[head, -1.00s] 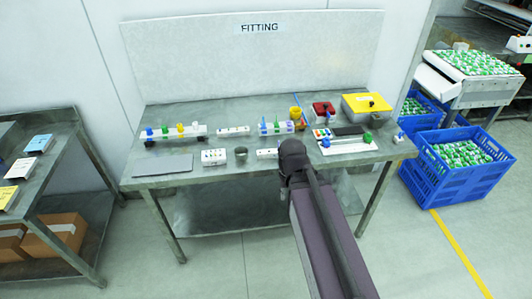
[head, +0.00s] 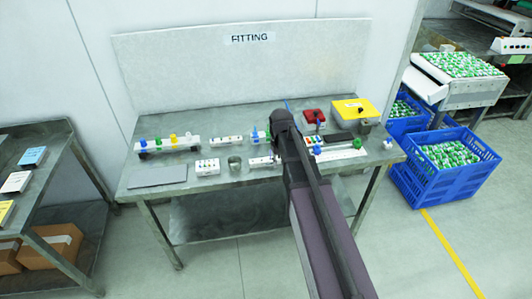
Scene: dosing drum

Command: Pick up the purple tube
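I cannot make out a purple tube in the head view. A small rack with blue and green tubes (head: 257,137) stands mid-table, and its right part is hidden behind my arm. Another white rack (head: 168,144) at the left of the table holds blue, green, yellow and white tubes. My arm reaches over the front edge of the table, and its dark end covers the middle of the table top. My gripper's fingers are hidden behind the arm, so what they hold does not show.
The steel table (head: 215,190) also bears white blocks (head: 208,167), a grey cup (head: 235,164), a grey plate (head: 158,175), a red box (head: 313,117) and a yellow box (head: 352,112). A blue crate (head: 440,180) stands on the floor at right. A shelf (head: 40,180) stands at left.

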